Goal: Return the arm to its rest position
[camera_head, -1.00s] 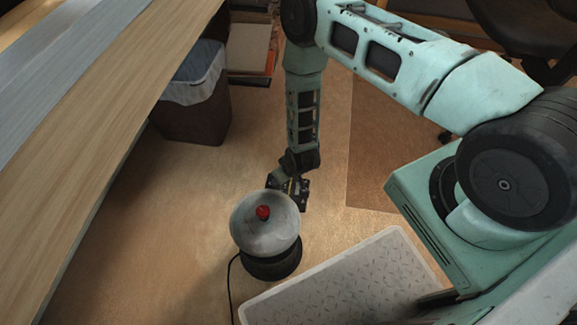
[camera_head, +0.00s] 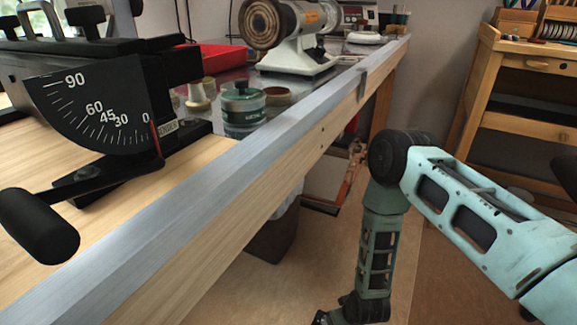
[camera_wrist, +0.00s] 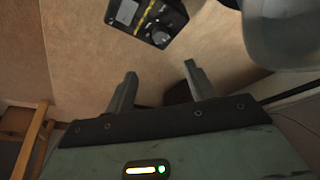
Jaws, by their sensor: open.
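My arm (camera_head: 377,240) hangs bent down at the right of the head view, its forearm pointing at the floor beside the workbench. Its lower end is cut off by the bottom edge there. In the wrist view my gripper (camera_wrist: 161,70) is open, with its two fingers apart and nothing held between them. Bare brown floor shows beyond the fingertips.
In the wrist view a black box with a knob (camera_wrist: 150,18) lies beyond the fingers, and a grey rounded thing (camera_wrist: 285,28) fills the top right. A long wooden workbench (camera_head: 225,225) crosses the head view. A wooden cabinet (camera_head: 520,85) stands at the back right.

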